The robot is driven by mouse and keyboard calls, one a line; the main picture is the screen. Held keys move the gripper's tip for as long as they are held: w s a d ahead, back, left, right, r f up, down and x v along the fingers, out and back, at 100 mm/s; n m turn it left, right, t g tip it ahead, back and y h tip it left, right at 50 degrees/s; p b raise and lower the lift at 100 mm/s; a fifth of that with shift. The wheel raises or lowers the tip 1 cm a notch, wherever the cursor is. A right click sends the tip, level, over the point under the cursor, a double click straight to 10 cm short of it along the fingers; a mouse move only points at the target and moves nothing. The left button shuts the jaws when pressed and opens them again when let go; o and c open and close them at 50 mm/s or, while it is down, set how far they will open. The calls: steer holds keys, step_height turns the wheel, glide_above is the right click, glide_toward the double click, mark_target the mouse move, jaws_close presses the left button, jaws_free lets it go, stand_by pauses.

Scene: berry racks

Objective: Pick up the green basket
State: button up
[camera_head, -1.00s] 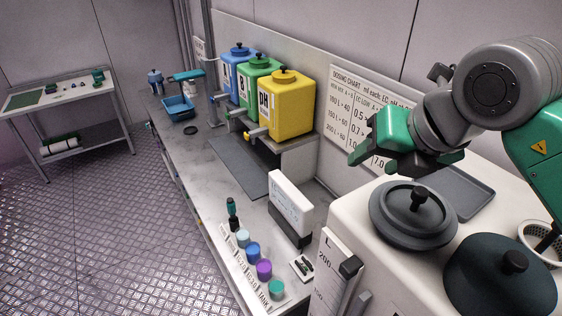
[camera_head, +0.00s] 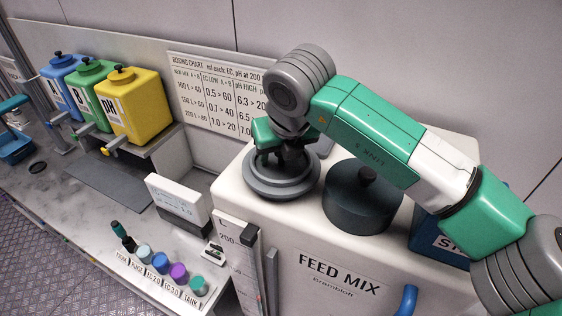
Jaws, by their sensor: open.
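I see no green basket in the current view. My gripper (camera_head: 278,152) is over the grey round lid (camera_head: 282,191) on the white feed mix tank (camera_head: 330,238). It is open, and I see no basket in it. Its fingertips overlap the lid's knob in the picture, so I cannot tell whether they touch it. My arm hides part of the tank top and the wall behind it.
A dark round lid (camera_head: 360,205) stands right of the grey one. A blue box (camera_head: 437,238) is partly behind my arm. Blue (camera_head: 62,85), green (camera_head: 92,92) and yellow (camera_head: 130,105) canisters stand on a shelf. A white display box (camera_head: 178,203) and several small bottles are on the bench.

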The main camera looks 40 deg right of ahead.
steer(key=c, duration=1.1)
